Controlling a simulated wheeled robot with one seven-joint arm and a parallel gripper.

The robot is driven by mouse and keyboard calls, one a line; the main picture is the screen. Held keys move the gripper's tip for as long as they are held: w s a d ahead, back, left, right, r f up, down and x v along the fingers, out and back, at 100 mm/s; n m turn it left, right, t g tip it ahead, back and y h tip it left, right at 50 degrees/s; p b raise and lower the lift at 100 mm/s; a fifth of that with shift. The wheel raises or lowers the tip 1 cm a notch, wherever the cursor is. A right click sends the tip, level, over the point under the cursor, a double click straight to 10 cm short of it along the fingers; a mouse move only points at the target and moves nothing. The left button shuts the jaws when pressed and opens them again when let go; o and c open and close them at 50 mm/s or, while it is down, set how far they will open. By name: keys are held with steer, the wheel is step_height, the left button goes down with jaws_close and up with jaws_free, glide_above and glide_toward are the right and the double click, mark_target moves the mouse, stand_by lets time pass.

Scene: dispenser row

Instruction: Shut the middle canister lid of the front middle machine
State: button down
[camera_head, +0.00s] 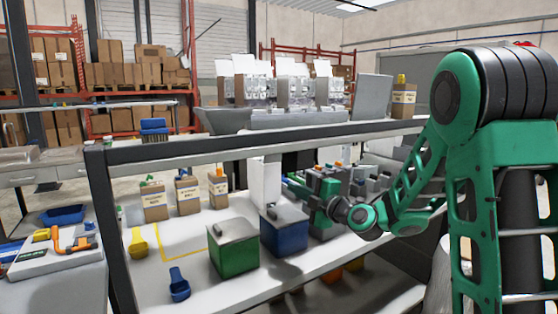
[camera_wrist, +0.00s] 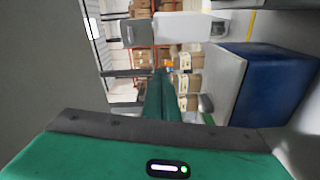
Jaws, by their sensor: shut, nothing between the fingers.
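In the head view, a green box-shaped unit (camera_head: 234,252) and a blue one (camera_head: 287,237) with grey tops stand on the near bench. A pale upright panel (camera_head: 264,182) rises behind the blue one; I cannot tell whether it is a raised lid. My gripper (camera_head: 288,180) is above and behind the blue unit, partly lost against dark parts. In the wrist view, my gripper (camera_wrist: 162,76) has its green fingers together and empty. The blue unit (camera_wrist: 277,88) is at the right, apart from the fingers; a white panel (camera_wrist: 181,27) is above them. The middle canister lid cannot be made out.
A dark frame rail (camera_head: 250,145) crosses above the bench. More dispensers with raised white flaps (camera_head: 285,88) stand farther back. My arm hides the bench's right part.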

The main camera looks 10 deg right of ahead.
steer(key=w+d+r+t+h, duration=0.2)
steer(key=w+r+t, duration=0.1)
steer(key=t, duration=0.1)
glide_toward(280, 156)
steer(key=w+a+r, duration=0.2)
steer(key=a+r, duration=0.2)
steer(key=r, duration=0.1)
steer(key=shift+w+f, duration=0.2)
steer(key=shift+w, duration=0.15)
